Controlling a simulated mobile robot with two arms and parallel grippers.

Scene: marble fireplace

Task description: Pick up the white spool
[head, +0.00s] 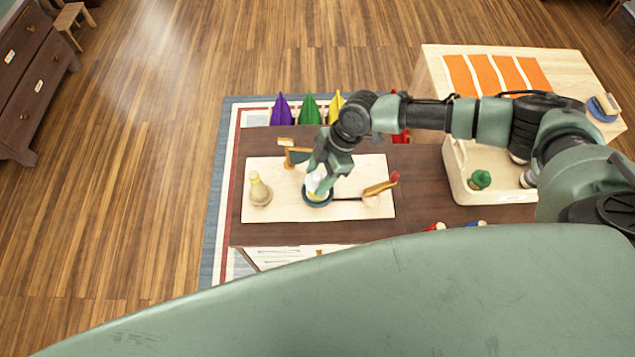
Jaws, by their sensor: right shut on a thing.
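The white spool (315,184) is on the pale board in the middle of the head view, partly covered by my right gripper. My right gripper (318,180) reaches down from above and is shut on the spool. A dark teal round dish or ring (318,201) shows around the spool's lower end. I cannot tell whether the spool touches it. My left gripper is not in view.
The pale board (284,212) lies on a dark brown table (238,205). It also bears a pale bottle-shaped piece (260,188) at the left and an orange-brown piece with a red tip (381,186) at the right. A cream bin (458,180) holding a green piece (480,179) stands farther right.

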